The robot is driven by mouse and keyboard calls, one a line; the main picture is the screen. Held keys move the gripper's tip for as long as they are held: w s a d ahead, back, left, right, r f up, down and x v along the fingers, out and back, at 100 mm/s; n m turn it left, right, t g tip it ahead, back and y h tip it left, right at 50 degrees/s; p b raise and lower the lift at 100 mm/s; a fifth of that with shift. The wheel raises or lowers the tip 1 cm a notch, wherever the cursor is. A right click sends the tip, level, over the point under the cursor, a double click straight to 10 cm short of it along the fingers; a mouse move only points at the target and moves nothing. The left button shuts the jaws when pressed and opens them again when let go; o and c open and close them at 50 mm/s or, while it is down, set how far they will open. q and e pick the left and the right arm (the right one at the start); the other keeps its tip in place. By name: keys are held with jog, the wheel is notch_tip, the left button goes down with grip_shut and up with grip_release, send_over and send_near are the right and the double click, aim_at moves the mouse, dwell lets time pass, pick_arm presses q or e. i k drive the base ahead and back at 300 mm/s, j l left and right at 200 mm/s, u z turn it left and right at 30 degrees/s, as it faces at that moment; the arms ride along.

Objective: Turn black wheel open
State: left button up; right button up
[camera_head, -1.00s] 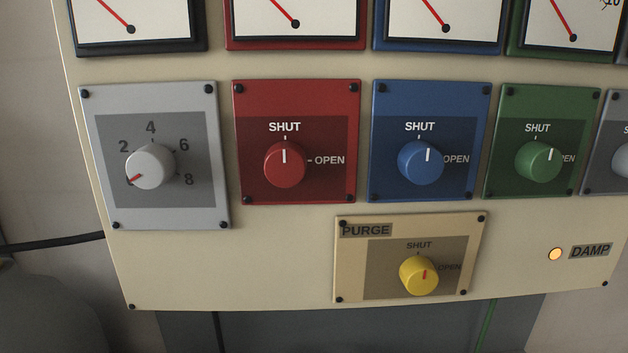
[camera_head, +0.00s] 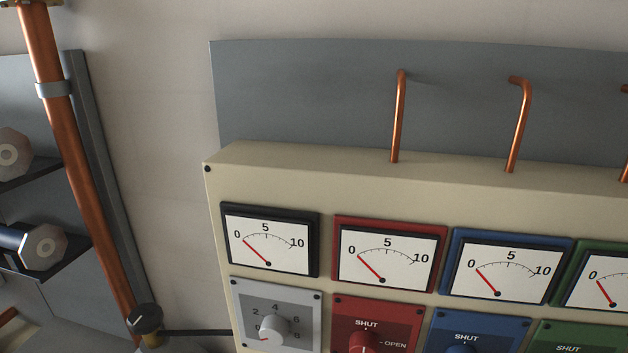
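A black wheel (camera_head: 145,319), a round knob with a pale mark on its face, shows at the lower left in the head view. It sits at the lower end of a thick copper pipe (camera_head: 72,170), above a brass-coloured fitting partly cut off by the bottom edge. I cannot read its setting. Neither of my grippers is in view.
A cream panel (camera_head: 225,190) fills the right side with several gauges, a grey dial (camera_head: 273,329), a red SHUT/OPEN knob (camera_head: 364,343) and others. A black line (camera_head: 195,332) runs from near the wheel to the panel. Shelves with cylinders (camera_head: 42,246) stand at far left.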

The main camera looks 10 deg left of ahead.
aim_at(147, 318)
jog(key=u, duration=1.35)
jog(key=i+j+u, duration=0.15)
jog(key=j, duration=0.3)
jog(key=i+j+u, duration=0.15)
jog(key=i+j, duration=0.25)
